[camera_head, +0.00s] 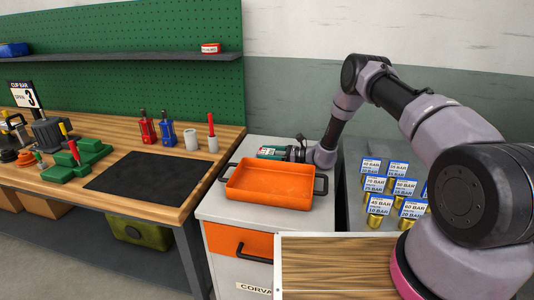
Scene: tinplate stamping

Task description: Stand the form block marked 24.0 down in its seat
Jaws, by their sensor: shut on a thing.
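My gripper (297,152) is small and dark in this view, low over the back of the grey cabinet, just behind the orange tray. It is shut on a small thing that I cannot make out. A green piece with a pale label (271,152) is right beside the gripper's left side; whether they touch is unclear. I cannot read a 24.0 mark anywhere, and I cannot make out the form block or its seat.
The orange tray (270,199) with dark handles stands on the grey cabinet (237,216). Several brass pieces with blue-and-white BAR labels (380,205) stand to the right. On the left bench are a black mat (147,182), green blocks (80,161), and red (148,131) and blue (168,135) tools.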

